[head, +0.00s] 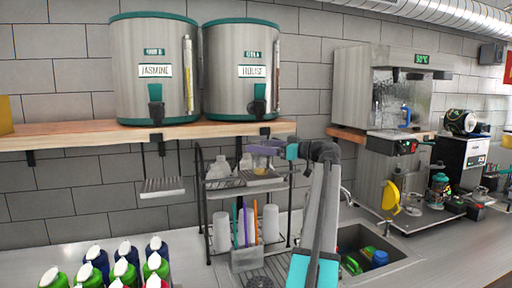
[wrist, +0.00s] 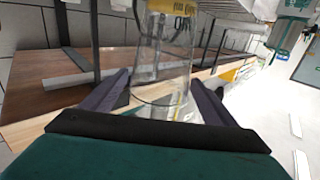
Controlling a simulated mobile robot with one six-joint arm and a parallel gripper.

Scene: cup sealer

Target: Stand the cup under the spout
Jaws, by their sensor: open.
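A clear, see-through cup (wrist: 163,62) stands between the two dark purple fingers of my gripper (wrist: 160,95) in the wrist view. The fingers are apart, one on each side of it; whether either touches it I cannot tell. In the head view my gripper (head: 268,148) is just below the shelf, under the right dispenser, marked HOUSE (head: 242,72), and its black spout (head: 258,108). A drip tray (head: 262,179) hangs below the gripper. The cup is hard to make out there. The left dispenser, marked JASMINE (head: 153,72), has its own spout (head: 156,112) and empty drip tray (head: 162,188).
The wooden shelf (head: 90,135) runs close above my gripper. A wire rack (head: 206,205) with clear and white cups stands behind. Several capped bottles (head: 125,268) fill the front left. A sink (head: 365,240) and a machine (head: 385,100) are on the right.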

